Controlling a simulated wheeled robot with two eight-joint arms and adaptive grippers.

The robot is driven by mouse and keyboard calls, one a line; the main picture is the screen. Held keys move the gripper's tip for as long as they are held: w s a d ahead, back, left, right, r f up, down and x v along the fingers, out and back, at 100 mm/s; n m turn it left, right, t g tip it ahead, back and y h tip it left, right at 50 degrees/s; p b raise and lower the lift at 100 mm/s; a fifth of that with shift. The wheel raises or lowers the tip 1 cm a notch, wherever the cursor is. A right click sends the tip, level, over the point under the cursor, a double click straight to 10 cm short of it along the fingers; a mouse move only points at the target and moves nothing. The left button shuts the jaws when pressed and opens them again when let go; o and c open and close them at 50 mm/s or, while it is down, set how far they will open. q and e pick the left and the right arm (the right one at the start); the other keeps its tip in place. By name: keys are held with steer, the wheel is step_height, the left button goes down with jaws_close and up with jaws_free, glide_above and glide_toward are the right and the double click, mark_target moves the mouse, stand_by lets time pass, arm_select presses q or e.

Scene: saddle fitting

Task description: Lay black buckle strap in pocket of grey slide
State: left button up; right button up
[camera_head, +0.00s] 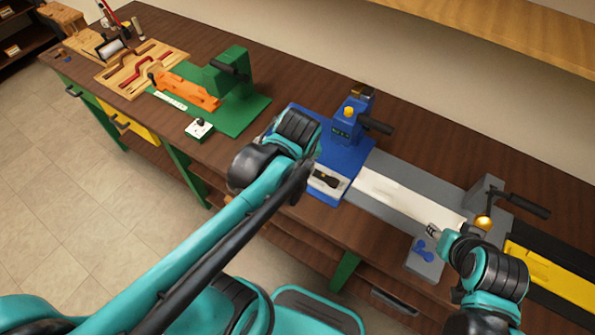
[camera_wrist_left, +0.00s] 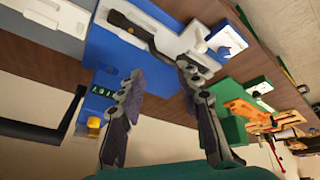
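The black buckle strap (camera_wrist_left: 133,30) shows in the left wrist view as a long dark shape on the pale grey slide (camera_wrist_left: 178,40); I cannot tell whether it sits fully down in the pocket. In the head view the slide (camera_head: 340,187) is at the front of the blue fixture, with a small dark shape on top. My left gripper (camera_wrist_left: 160,70) is open in the wrist view, its right fingertip close to the strap's near end; contact is unclear. In the head view its fingers are largely hidden by my arm. My right gripper (camera_head: 431,230) is by the long white piece; its opening is unclear.
The blue fixture (camera_head: 349,130) with a black lever stands behind the slide. A green fixture (camera_head: 234,75) with an orange part is to the left. A long white piece (camera_head: 405,200) lies on a grey base to the right, beside a yellow and black fixture (camera_head: 560,275).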

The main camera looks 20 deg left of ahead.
arm_select(q)
steer(key=s+d+m+t+h, duration=0.1)
steer(key=s+m+t, duration=0.1)
steer(key=s+m, duration=0.4)
steer(key=shift+d+r+m+h, duration=0.3)
steer(key=shift+r+m+h, duration=0.1)
steer(key=shift+m, duration=0.6)
steer(key=shift+f, duration=0.2)
step_height(320, 180, down, 4)
steer(key=b, duration=0.4)
steer(key=shift+f+b, duration=0.25)
steer(key=shift+b, duration=0.15)
